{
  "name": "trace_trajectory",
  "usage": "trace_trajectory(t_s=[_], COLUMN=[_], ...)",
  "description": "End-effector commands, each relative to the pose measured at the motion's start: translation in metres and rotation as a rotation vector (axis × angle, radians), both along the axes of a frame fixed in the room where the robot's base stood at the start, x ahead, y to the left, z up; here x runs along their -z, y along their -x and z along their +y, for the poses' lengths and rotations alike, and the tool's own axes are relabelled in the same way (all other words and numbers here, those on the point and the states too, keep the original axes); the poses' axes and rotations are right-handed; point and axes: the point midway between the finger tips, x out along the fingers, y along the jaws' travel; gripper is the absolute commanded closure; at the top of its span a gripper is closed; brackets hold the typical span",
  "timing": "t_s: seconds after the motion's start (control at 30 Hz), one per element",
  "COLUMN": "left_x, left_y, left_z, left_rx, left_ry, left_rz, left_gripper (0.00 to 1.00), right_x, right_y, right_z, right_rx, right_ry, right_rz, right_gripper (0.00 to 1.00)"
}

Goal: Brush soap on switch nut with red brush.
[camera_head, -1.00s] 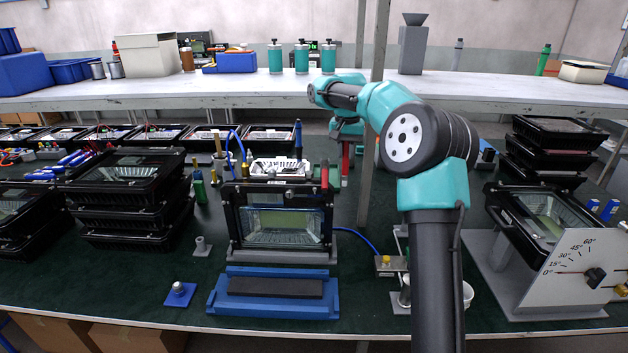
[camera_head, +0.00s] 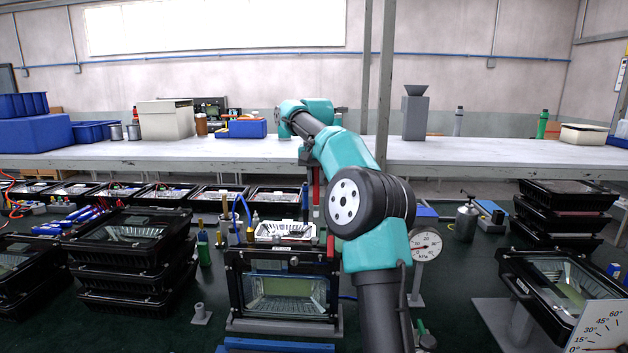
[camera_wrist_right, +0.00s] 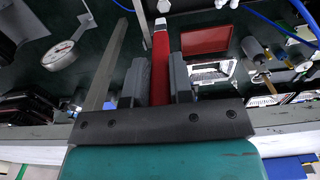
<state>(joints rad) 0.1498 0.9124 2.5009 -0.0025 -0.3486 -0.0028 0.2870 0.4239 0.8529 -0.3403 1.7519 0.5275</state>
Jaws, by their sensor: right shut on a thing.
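The red brush (camera_wrist_right: 159,68) is between the jaws of my right gripper (camera_wrist_right: 159,82) in the right wrist view, its pale tip pointing away from the wrist. In the head view the red brush (camera_head: 316,186) hangs down just behind and above the right part of the black floodlight housing (camera_head: 236,272). My right gripper (camera_head: 312,157) is partly hidden by my arm there. A small silver round part (camera_head: 293,261) on the housing's top front edge may be the switch nut; it is too small to be sure. I cannot make out any soap. My left gripper is not in view.
Stacked housings (camera_head: 135,249) stand left. A gauge (camera_head: 425,246) and a metal can (camera_head: 466,220) stand right of my arm. A white tray (camera_head: 270,232) and several bottles are behind the central housing. A blue hose (camera_head: 243,207) loops nearby.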

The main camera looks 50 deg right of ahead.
Motion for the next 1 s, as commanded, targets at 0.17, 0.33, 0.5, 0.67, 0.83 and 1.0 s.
trace_trajectory(t_s=[0.17, 0.33, 0.5, 0.67, 0.83, 1.0], left_x=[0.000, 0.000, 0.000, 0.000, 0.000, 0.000], left_y=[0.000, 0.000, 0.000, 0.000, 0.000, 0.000], left_z=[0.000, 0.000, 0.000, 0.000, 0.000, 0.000], left_rx=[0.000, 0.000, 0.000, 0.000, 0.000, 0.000], left_ry=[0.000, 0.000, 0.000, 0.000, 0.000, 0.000], left_rz=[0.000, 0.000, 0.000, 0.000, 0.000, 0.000], left_gripper=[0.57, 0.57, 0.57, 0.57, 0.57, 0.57], right_x=[0.008, 0.022, 0.035, 0.040, 0.040, 0.036], right_y=[0.000, 0.000, 0.000, 0.000, 0.000, 0.004], right_z=[0.000, 0.000, 0.000, 0.000, 0.000, -0.004], right_rx=[0.000, 0.000, 0.000, 0.000, 0.000, 0.008], right_ry=[-0.001, -0.001, -0.001, -0.001, 0.000, 0.000], right_rz=[0.002, 0.002, 0.002, -0.001, 0.000, -0.001], right_gripper=[1.00, 1.00, 1.00, 1.00, 1.00, 1.00])
